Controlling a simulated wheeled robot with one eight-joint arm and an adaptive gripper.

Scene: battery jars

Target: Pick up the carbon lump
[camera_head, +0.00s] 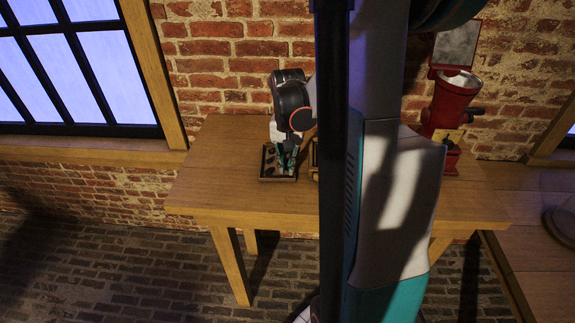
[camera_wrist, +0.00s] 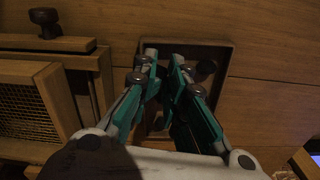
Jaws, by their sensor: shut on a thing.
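My gripper (camera_head: 286,168) reaches down into a small dark wooden tray (camera_head: 278,180) on the table. In the wrist view, my gripper (camera_wrist: 165,62) has its teal fingers close together over the tray (camera_wrist: 208,43). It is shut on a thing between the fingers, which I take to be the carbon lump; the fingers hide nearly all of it. A dark round lump (camera_wrist: 206,68) lies loose in the tray, just right of the fingertips. Other small dark pieces show in the tray in the head view, too small to make out.
A wooden frame with wire mesh (camera_wrist: 38,112) and a dark knob (camera_wrist: 44,16) stands left of the tray in the wrist view. A red grinder-like machine (camera_head: 452,100) stands at the table's back right. The wooden table (camera_head: 222,180) is clear left of the tray. My arm hides the table's middle.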

